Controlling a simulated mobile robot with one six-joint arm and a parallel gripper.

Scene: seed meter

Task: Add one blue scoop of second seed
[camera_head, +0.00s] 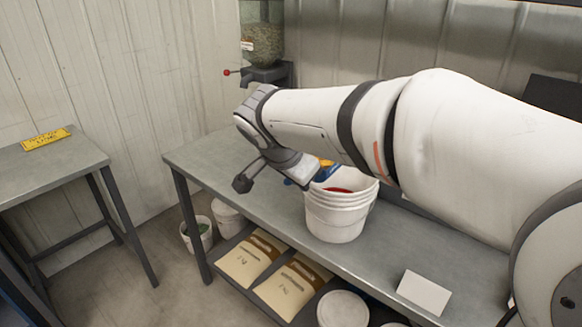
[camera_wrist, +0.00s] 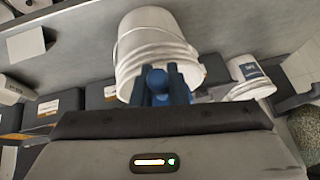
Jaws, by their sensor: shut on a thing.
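My gripper (camera_wrist: 162,85) is shut on the blue handle of a scoop (camera_wrist: 157,78) in the wrist view. In the head view, part of a blue scoop (camera_head: 328,172) with something yellow at it shows just beyond my wrist, over the rim of a white bucket (camera_head: 336,222). The bucket stands upright on the metal bench, with red (camera_head: 340,189) visible inside its mouth. It also shows behind the gripper in the wrist view (camera_wrist: 150,30). My wrist hides the gripper fingers and most of the scoop in the head view.
A seed hopper (camera_head: 262,45) with a red-knobbed lever stands at the bench's back corner. Seed bags (camera_head: 252,260) lie on the lower shelf. A white card (camera_head: 424,292) lies on the bench at right. A side table (camera_head: 50,165) at left holds a yellow sign.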

